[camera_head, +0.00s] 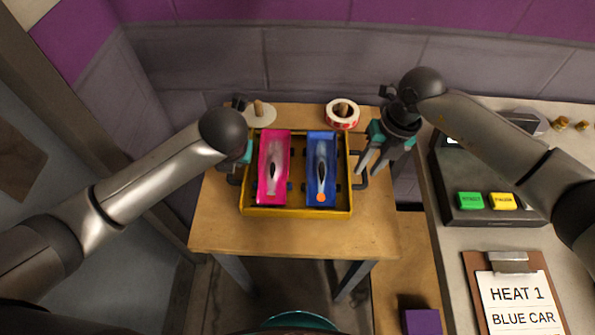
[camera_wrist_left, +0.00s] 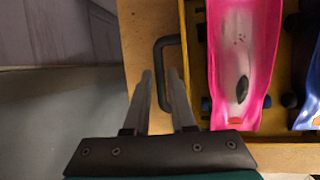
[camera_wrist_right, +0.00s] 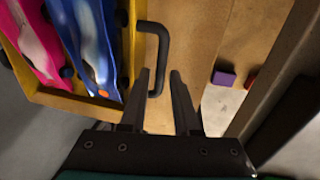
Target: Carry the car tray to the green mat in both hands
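The car tray (camera_head: 296,212) is yellow-rimmed and rests on a small wooden table, with a pink car (camera_head: 272,182) and a blue car (camera_head: 322,175) side by side in it. A dark handle stands out from each side. My left gripper (camera_wrist_left: 160,72) is open at the left handle (camera_wrist_left: 161,62), whose bar appears between the fingertips. My right gripper (camera_head: 368,172) is open at the right handle (camera_wrist_right: 162,50); its bar also lines up between the fingertips. I cannot tell whether any finger touches a handle. I see no green mat.
The wooden table (camera_head: 300,240) has a tape roll (camera_head: 342,113) and a pale disc with a peg (camera_head: 261,113) behind the tray. At right, a counter holds a button box (camera_head: 485,190) and a clipboard (camera_head: 515,295). A purple block (camera_head: 422,321) lies lower right.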

